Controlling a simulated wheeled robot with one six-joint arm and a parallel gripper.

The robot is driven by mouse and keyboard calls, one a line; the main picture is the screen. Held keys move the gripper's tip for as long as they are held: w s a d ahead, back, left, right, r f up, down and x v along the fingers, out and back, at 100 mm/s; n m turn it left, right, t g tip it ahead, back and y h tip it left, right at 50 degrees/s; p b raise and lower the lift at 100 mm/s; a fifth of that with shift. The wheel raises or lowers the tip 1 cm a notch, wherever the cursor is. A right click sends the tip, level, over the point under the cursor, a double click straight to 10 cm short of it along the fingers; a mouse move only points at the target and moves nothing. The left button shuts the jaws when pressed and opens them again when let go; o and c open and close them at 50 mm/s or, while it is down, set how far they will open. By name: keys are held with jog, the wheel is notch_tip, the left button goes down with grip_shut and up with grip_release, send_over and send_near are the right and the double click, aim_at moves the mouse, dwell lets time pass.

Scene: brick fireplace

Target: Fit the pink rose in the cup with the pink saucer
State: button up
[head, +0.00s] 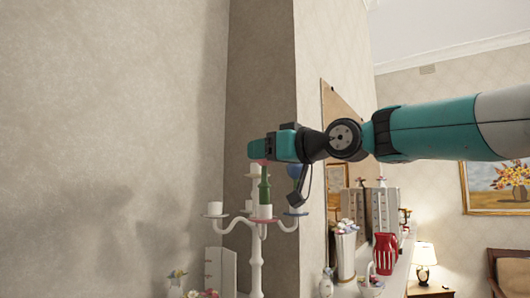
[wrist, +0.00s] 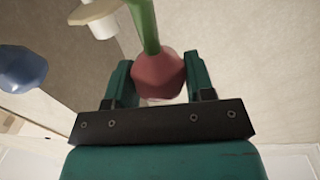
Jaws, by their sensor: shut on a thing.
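My gripper (head: 264,150) is shut on the pink rose (wrist: 158,76), with its head between the two fingers in the wrist view. The rose's green stem (head: 264,187) hangs about upright below the gripper in the head view. The stem's lower end meets the rim of the front middle white cup (head: 264,212) in the picture; I cannot tell whether it is inside. A pinkish saucer (head: 264,220) shows under that cup. The cup belongs to a white candelabra (head: 257,262). In the wrist view the stem's far end is cut off.
A blue rose (head: 294,172) stands close right of the gripper, over a cup with a blue saucer (head: 296,213); it also shows in the wrist view (wrist: 22,70). Another white cup (head: 215,209) is at left. A red vase (head: 385,254) stands on the mantel at right.

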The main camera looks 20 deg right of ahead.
jog(key=shift+f+b, duration=1.15)
jog(key=o, duration=1)
jog(key=shift+r, duration=0.1)
jog(key=b+v, duration=0.5)
jog(key=v, duration=1.2)
jog(key=shift+s+b, duration=0.25)
jog(key=shift+b, duration=0.15)
